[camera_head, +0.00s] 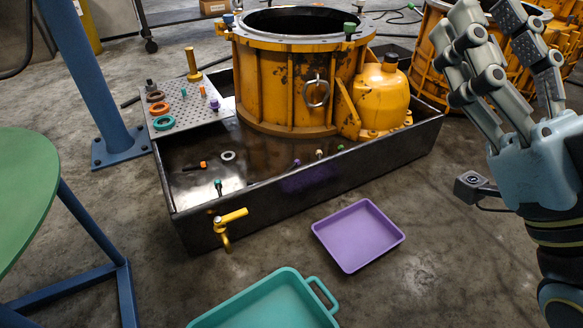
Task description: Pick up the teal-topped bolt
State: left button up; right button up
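A small bolt with a teal top (218,184) stands near the front wall inside the black drip tray (300,205), at its left. Another bolt with a green top (349,30) is on the flange of the yellow housing (285,80). My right gripper (487,14) is at the upper right, fingers pointing up and apart with nothing seen between them. It is far from the teal-topped bolt in the tray. My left gripper is not in view.
A perforated plate (190,120) holds rings and small parts. Orange-, purple- and light-topped bolts lie around the drip tray. A yellow tap (230,218) juts from its front. A purple tray (358,236) and teal tray (265,305) lie on the floor. A green-topped stool (25,185) stands left.

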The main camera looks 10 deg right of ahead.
aim_at(217, 183)
jog(key=k, duration=0.5)
jog(key=k+u, duration=0.25)
jog(key=u, duration=0.15)
jog(key=k+j+u, duration=0.15)
jog(key=u, duration=0.25)
jog(key=k+j+u, duration=0.2)
jog(key=k+u, duration=0.2)
jog(key=i+l+u, duration=0.2)
jog(key=l+u, duration=0.25)
jog(key=l, duration=0.75)
jog(key=l+u, duration=0.45)
jog(key=l, duration=1.8)
jog(key=k, duration=0.05)
